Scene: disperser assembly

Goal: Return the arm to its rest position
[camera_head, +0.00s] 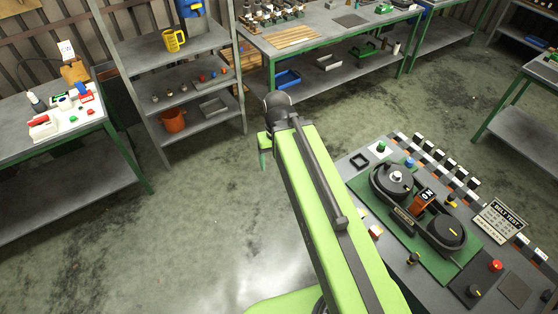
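My green arm (325,220) reaches from the bottom of the view up toward the middle, over the open floor. Its dark wrist joint (279,104) is at the far end. Below and left of that joint, a small green part (264,150) of the arm's end hangs down. The gripper's fingers cannot be made out, so I cannot tell whether they are open or shut. No held object shows. The arm passes along the left side of the workbench with the belt assembly (420,205).
The belt-test bench (517,288) is close at the right. A grey shelf unit (207,124) with a yellow mug and an orange pot stands at the back left. A table (20,148) is at the far left, and a long bench (352,19) at the back. The floor (190,220) left of my arm is clear.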

